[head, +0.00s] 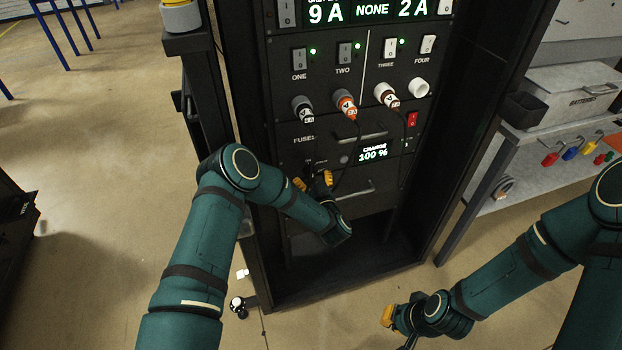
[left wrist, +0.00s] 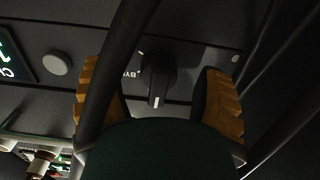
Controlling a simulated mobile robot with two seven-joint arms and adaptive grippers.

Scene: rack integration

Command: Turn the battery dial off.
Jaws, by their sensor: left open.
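The battery dial (left wrist: 158,80) is a black knob with a white pointer mark, on a dark panel in the left wrist view. Part of a label reading "BY" shows left of it. My left gripper (head: 314,183) is at the rack's lower panel in the head view. Its orange-padded fingers (left wrist: 158,108) are open, one on each side of the dial, with visible gaps to it. In the head view the dial cannot be made out behind the gripper. My right gripper (head: 388,315) hangs low, away from the rack; its jaws are too small to judge.
The rack panel has a "CHARGE 100 %" display (head: 373,153), a red switch (head: 412,119), and several plugs. A dark cable (left wrist: 118,65) passes close to the left finger. A panel handle (head: 355,189) is near the gripper. A shelf (head: 540,150) stands at right.

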